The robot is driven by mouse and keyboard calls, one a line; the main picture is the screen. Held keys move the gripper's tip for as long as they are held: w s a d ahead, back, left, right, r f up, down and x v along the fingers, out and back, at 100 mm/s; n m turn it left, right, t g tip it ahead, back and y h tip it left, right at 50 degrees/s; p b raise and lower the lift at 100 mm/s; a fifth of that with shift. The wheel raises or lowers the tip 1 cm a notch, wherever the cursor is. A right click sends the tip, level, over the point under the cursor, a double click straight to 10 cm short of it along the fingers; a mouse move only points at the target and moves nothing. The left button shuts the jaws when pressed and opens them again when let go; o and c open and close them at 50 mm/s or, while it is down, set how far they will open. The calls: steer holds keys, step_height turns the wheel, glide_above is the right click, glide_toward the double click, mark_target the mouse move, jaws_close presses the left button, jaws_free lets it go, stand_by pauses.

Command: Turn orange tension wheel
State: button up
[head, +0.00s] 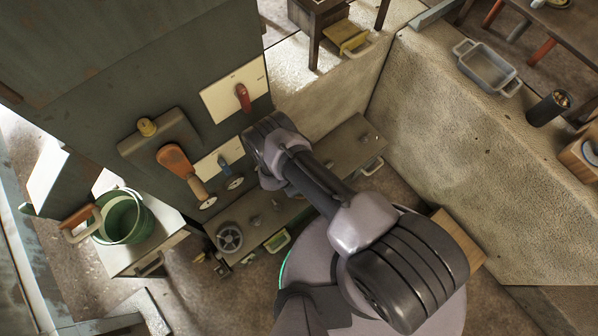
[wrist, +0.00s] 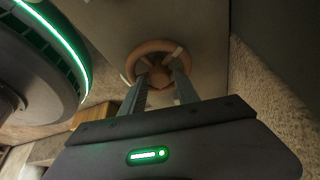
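The orange wheel (wrist: 134,54) shows in the wrist view, set on a pale panel, with a round rim, spokes and a small pale tab at its upper right. My gripper (wrist: 160,76) has its two fingers apart, pointing at the wheel. The fingertips overlap the lower part of the wheel, one on each side of its hub. I cannot tell whether they touch the wheel. In the head view my arm stretches toward the machine; the gripper and the wheel are hidden there.
In the head view, the dark machine cabinet (head: 150,60) carries a red lever (head: 243,97) and an orange-handled lever (head: 173,158). A green bucket (head: 123,218) stands at the left. A rough concrete wall (head: 460,140) runs close along the right of my arm.

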steer(key=p+v, duration=0.6)
steer(key=v, duration=1.1)
steer(key=shift+a, duration=0.15)
